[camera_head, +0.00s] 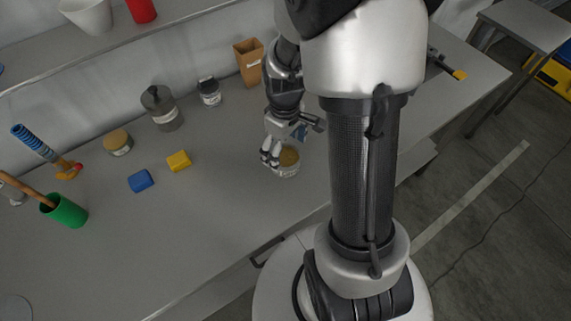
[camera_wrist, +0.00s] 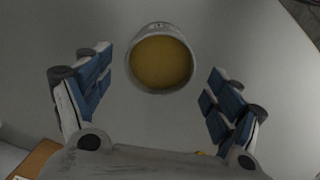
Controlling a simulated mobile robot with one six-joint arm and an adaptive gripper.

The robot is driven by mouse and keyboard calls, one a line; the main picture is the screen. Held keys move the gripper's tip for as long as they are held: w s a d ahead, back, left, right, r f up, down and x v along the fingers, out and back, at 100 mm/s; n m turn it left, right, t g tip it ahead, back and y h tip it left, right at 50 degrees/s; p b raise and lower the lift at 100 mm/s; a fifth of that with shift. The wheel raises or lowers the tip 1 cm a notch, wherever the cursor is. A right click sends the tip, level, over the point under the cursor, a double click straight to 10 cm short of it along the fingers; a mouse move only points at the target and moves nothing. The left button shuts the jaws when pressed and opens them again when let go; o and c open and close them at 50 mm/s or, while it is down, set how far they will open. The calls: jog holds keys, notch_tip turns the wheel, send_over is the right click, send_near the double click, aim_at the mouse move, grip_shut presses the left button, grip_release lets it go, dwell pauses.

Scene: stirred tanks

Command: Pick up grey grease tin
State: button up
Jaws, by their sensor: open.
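The grey grease tin (camera_head: 289,168) stands on the grey bench, round and pale grey with a yellow-brown top. It also shows in the wrist view (camera_wrist: 160,62), upright and seen from above, a little beyond the fingertips. My gripper (camera_head: 276,150) is just beside and above the tin in the head view. In the wrist view my gripper (camera_wrist: 155,95) is open, with one blue-padded finger on each side and nothing between the pads. I cannot tell from the pictures whether a finger touches the tin.
A similar tin (camera_head: 118,143), grey canister (camera_head: 160,108), small jar (camera_head: 209,92) and brown box (camera_head: 249,62) stand at the back. The bench's front middle is clear.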

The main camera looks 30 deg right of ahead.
aim_at(287, 161)
jog(key=f, duration=0.1)
jog(key=f+b, duration=0.1)
jog(key=f, duration=0.1)
jog(key=f+b, duration=0.1)
jog(key=f, duration=0.1)
jog(key=shift+s+d+f, duration=0.2)
jog(key=shift+s, duration=0.15)
jog(key=shift+r, duration=0.1)
jog(key=shift+c, duration=0.5)
jog(key=c, duration=1.1)
